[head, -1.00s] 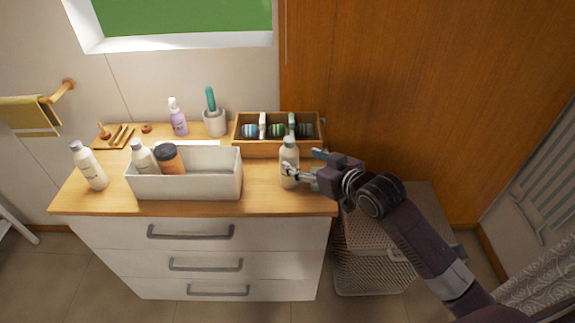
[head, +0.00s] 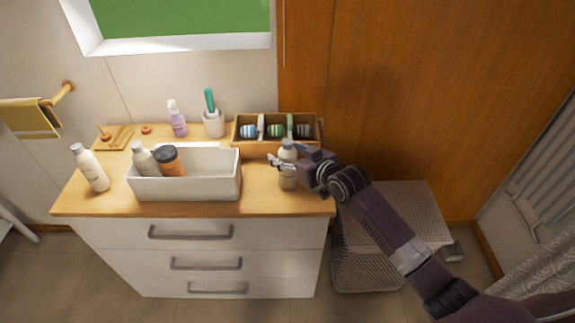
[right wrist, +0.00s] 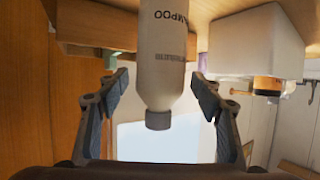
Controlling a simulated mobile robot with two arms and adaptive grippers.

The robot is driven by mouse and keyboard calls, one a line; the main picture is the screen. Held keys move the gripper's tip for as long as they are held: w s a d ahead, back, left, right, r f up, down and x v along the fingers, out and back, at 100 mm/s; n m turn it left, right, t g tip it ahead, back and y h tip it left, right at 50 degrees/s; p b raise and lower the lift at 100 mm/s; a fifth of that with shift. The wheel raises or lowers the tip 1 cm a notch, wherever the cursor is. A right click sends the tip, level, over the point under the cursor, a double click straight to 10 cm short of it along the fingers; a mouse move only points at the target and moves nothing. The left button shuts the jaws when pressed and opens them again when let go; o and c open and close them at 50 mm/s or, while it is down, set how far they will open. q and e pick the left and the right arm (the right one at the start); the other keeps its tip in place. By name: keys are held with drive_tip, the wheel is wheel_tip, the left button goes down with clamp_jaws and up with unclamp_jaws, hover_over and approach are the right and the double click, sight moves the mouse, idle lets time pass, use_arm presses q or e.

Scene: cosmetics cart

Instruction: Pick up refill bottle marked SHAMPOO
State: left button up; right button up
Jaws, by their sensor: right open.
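The refill bottle marked SHAMPOO (head: 288,178) is pale with a grey cap. It stands upright at the right front of the wooden cart top. In the right wrist view, which is upside down, the bottle (right wrist: 163,60) shows the letters "AMPOO"; the rest of the word is cut off. My right gripper (head: 287,157) is open, near the bottle's upper part. In the right wrist view its two fingers (right wrist: 160,85) lie on either side of the bottle, with gaps visible on both sides. My left gripper is not in view.
A white bin (head: 190,187) left of the bottle holds a pale bottle (head: 144,158) and an orange jar with a dark lid (head: 169,161). Another pale bottle (head: 91,168) stands at far left. A wooden organizer (head: 250,147) is just behind the SHAMPOO bottle.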

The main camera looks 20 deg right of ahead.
drive_tip(key=shift+s, duration=0.1)
drive_tip(key=shift+c, duration=0.2)
clamp_jaws()
drive_tip(key=shift+r, duration=0.1)
